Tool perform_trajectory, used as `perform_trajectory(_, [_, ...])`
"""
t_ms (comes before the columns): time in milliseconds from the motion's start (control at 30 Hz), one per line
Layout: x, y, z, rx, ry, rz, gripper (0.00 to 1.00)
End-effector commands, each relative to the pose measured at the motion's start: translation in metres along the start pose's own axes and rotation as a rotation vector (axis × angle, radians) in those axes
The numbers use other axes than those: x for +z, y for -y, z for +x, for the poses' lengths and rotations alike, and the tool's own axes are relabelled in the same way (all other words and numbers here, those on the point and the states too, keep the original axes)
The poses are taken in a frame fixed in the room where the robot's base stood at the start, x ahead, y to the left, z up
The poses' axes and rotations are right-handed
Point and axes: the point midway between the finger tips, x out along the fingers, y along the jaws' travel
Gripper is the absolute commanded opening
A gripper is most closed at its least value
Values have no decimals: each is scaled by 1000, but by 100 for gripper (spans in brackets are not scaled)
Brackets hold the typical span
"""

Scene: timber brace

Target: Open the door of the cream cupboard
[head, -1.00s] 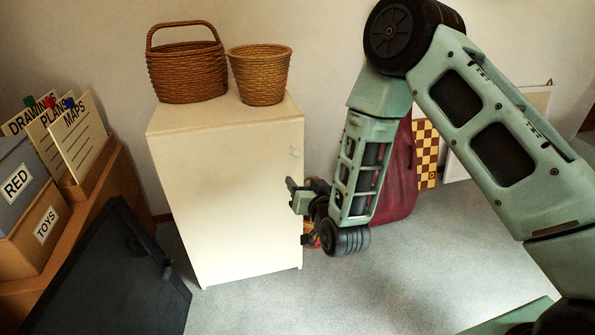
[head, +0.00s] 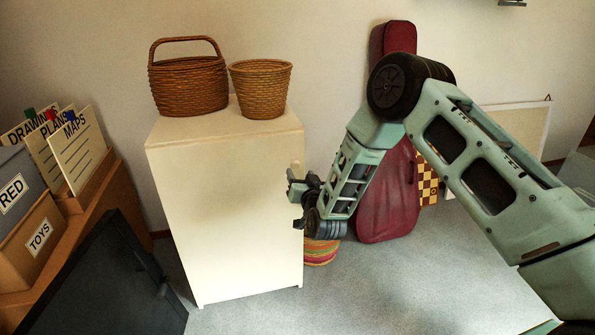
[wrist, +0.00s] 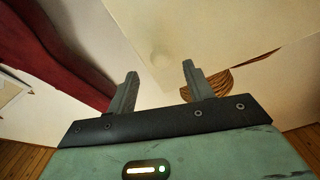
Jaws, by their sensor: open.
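The cream cupboard (head: 225,210) stands on the floor left of centre in the head view, its door shut flush. A small pale knob (head: 296,165) is near the upper right edge of the door. My gripper (head: 291,186) is just below the knob in the head view, by the door's right edge. In the wrist view my gripper (wrist: 160,68) is open, with nothing between its fingers. I cannot tell the exact gap to the knob.
Two wicker baskets, one with a handle (head: 188,85) and one without (head: 261,90), stand on the cupboard. A red case (head: 388,200) and a striped round thing (head: 320,252) are to its right. Grey floor is clear in front.

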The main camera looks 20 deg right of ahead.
Motion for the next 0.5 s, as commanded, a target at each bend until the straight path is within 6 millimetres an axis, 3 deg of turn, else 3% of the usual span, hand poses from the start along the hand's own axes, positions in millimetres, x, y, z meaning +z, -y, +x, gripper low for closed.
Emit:
perform_trajectory(200, [0, 0, 32, -1, -1, 0, 52])
perform_trajectory(500, [0, 0, 44, -1, 2, -1, 52])
